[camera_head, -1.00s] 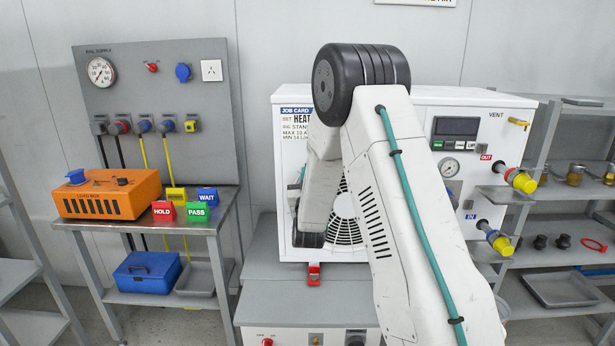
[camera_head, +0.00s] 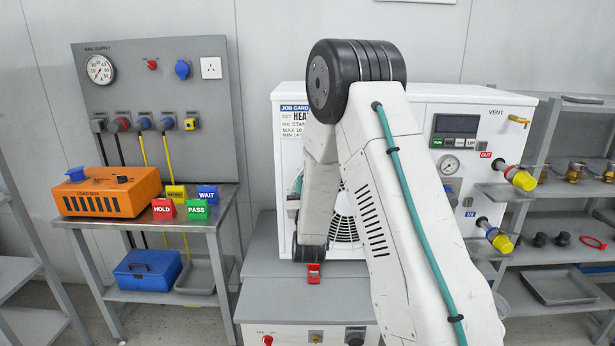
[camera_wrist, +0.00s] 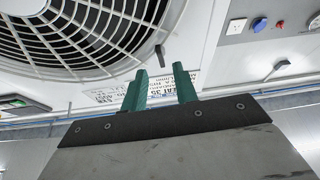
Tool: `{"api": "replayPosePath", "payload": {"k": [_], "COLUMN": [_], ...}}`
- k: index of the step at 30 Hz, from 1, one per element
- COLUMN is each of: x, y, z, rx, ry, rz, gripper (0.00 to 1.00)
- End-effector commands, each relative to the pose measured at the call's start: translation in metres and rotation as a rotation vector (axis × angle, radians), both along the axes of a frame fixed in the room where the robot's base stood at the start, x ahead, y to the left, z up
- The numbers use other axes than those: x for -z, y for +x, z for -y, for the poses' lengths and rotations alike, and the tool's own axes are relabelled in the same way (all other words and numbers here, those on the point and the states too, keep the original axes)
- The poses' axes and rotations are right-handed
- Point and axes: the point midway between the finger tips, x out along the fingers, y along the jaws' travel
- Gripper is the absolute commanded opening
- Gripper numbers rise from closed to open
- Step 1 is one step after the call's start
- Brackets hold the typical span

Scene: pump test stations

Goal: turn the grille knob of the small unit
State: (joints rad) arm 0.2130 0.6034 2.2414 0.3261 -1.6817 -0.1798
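The white unit (camera_head: 284,230) with a round fan grille (camera_head: 344,230) stands on a grey bench, partly hidden behind my arm. In the wrist view the grille (camera_wrist: 80,35) fills the upper left. A small dark bar-shaped knob (camera_wrist: 160,53) sits on the white panel just outside the grille's rim. My gripper (camera_wrist: 160,70) has two teal fingers, apart with an empty gap. The knob shows just beyond the fingertips, lined up with the gap; I cannot tell whether they touch. In the head view the fingers are hidden.
A job card (camera_head: 295,122) is on the unit's upper left. A red catch (camera_head: 314,274) is below it. Yellow-tipped hose fittings (camera_head: 520,178) project at right. An orange load box (camera_head: 108,192) and several coloured signs stand on the left table (camera_head: 215,215).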

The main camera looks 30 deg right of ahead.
Motion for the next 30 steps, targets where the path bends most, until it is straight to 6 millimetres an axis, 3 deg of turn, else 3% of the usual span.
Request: {"api": "replayPosePath", "payload": {"k": [8, 25, 28, 30], "x": [0.011, 0.013, 0.026, 0.047], "y": [-0.023, -0.024, -0.019, -0.013], "z": [-0.014, -0.015, -0.013, -0.013], "rx": [0.000, -0.001, -0.010, -0.028], "ry": [0.000, 0.005, 0.044, 0.101], "rz": [-0.001, -0.004, -0.059, -0.147], "gripper": [0.29, 0.29, 0.29, 0.29]}}
